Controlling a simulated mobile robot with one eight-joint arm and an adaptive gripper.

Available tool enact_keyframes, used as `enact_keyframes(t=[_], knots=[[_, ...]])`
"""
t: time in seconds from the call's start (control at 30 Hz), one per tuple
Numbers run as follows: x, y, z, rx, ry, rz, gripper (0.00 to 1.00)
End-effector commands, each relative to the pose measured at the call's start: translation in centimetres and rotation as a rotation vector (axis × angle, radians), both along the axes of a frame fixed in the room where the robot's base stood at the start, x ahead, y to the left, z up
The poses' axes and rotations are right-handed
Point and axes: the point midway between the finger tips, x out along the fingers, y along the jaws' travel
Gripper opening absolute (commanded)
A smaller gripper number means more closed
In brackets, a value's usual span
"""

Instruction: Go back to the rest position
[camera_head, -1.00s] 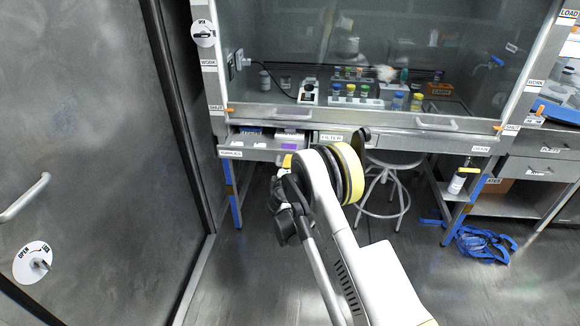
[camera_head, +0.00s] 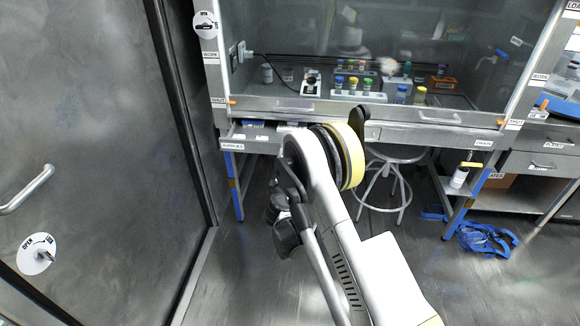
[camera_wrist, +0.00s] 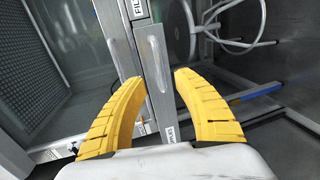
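My gripper (camera_wrist: 160,82) shows in the wrist view with its two yellow fingers apart and nothing between them.
The fume hood (camera_head: 350,104) holds tube racks (camera_head: 357,96) behind glass. A round stool (camera_head: 398,155) stands under it. Blue straps (camera_head: 486,240) lie on the floor at right. A large metal door (camera_head: 85,120) fills the left. Floor between is clear.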

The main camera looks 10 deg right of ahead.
Motion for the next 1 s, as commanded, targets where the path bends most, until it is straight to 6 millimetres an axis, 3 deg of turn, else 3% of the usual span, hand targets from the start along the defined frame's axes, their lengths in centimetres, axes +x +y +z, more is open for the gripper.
enact_keyframes(t=[0.33, 0.47, 0.57, 0.77, 1.0], knots=[[0.0, -0.2, 0.5, 0.011, 0.002, -0.005, 0.36], [-0.3, -1.1, 3.4, 0.08, 0.016, -0.038, 0.36], [-1.2, -2.4, 7.2, 0.178, 0.036, -0.083, 0.36], [-5.7, -4.9, 14.5, 0.409, 0.086, -0.188, 0.36], [-14.4, -6.8, 20.6, 0.683, 0.149, -0.314, 0.36]])
